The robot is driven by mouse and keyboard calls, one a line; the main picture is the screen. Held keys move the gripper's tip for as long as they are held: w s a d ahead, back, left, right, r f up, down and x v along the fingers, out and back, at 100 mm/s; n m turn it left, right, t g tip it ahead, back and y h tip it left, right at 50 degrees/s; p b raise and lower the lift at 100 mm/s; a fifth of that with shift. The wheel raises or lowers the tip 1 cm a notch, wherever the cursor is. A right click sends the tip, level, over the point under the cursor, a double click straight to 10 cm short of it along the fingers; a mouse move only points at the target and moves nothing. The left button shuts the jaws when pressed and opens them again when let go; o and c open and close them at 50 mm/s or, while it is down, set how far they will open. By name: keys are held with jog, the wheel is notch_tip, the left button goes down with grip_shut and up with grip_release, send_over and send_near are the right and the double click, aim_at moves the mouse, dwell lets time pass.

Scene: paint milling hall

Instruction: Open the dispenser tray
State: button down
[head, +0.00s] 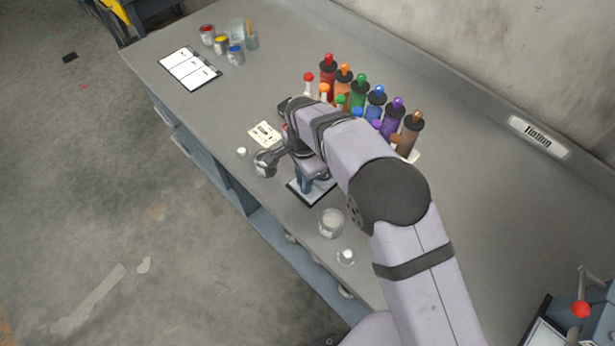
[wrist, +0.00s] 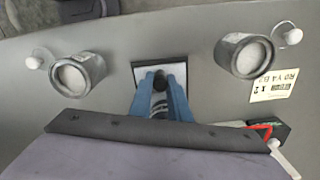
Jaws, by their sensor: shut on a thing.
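A small flat plate with a white top and dark edge (head: 312,192) lies near the front edge of the bench; I take it for the dispenser tray. It also shows in the wrist view (wrist: 137,72). My gripper (head: 304,188) reaches down over it, with its two blue fingers (wrist: 163,78) close together above the plate. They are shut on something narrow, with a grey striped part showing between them. The fingers and my arm hide most of what is held, so its shape and how far the tray is open cannot be told.
Small white-capped pieces (head: 346,257) lie near the front edge. Several coloured bottles (head: 359,93) stand behind my arm. A printed card (head: 265,134) lies left.

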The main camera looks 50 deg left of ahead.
jog(key=s, duration=0.7)
jog(key=shift+w, duration=0.1)
jog(key=c, duration=1.7)
grip_release()
jog(key=shift+o, duration=0.2)
jog(key=shift+r+b, duration=0.1)
jog(key=shift+b, duration=0.2)
notch_tip(320, 180, up, 7)
jog(key=b, duration=0.2)
jog(key=shift+r, duration=0.1)
